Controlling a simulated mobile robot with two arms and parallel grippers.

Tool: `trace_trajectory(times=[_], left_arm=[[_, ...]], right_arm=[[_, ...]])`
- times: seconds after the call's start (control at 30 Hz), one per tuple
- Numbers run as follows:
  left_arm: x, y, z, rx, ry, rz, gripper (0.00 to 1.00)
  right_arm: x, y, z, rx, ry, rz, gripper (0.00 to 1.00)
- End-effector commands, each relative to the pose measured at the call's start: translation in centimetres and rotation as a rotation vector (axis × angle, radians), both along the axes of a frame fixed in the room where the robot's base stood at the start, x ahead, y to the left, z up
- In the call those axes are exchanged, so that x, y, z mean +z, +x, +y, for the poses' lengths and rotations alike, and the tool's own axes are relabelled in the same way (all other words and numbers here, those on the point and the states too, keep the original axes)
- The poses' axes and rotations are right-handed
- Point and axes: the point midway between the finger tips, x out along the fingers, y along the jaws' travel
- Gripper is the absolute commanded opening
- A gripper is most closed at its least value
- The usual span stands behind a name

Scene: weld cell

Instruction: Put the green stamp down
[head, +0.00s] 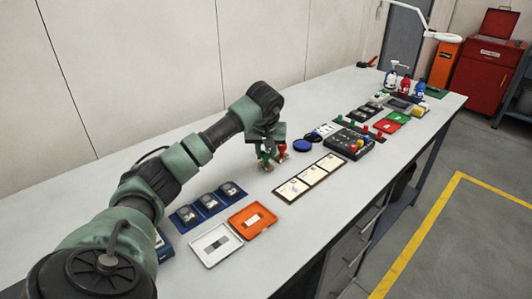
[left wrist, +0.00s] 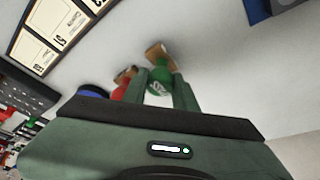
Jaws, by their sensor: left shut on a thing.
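The green stamp (head: 264,156) has a green handle and a wooden base. My left gripper (head: 267,147) is shut on its handle, pointing down over the bench. In the left wrist view the green stamp (left wrist: 159,76) shows between the two fingers (left wrist: 166,90), its wooden base beyond the fingertips. I cannot tell whether the base touches the bench. A red stamp (head: 282,151) stands right beside it; in the left wrist view the red stamp (left wrist: 121,88) is just left of the fingers. My right gripper is not in view.
A round blue pad (head: 303,145) and a strip of white cards (head: 312,177) lie to the right. An open orange and white case (head: 251,221) and blue trays (head: 209,206) lie nearer. A dark box with colored knobs (head: 347,144) stands beyond. Bare bench lies left of the stamps.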

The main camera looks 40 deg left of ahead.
Motion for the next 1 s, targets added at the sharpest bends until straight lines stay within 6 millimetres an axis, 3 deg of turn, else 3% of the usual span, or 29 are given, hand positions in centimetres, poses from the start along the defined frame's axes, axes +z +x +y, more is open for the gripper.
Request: trace_trajectory(times=[0.1,0.13,0.2,0.5,0.63,1.0], left_arm=[[-0.3,0.0,0.0,0.001,0.001,0.001,0.02],[-0.3,0.0,0.0,0.001,0.001,0.001,0.33],[-0.3,0.0,0.0,0.0,0.001,0.001,0.5],[-0.2,0.0,0.0,0.0,0.001,0.001,0.5],[0.7,-0.1,-0.1,0.0,0.001,-0.003,0.5],[7.7,-2.3,-1.9,0.0,0.003,-0.004,0.5]], right_arm=[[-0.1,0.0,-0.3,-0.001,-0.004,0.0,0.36],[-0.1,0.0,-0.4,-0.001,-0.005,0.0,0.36],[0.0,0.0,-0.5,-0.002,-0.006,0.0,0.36],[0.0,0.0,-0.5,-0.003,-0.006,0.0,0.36],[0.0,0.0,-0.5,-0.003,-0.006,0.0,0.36],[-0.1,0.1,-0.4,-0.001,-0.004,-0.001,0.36]])
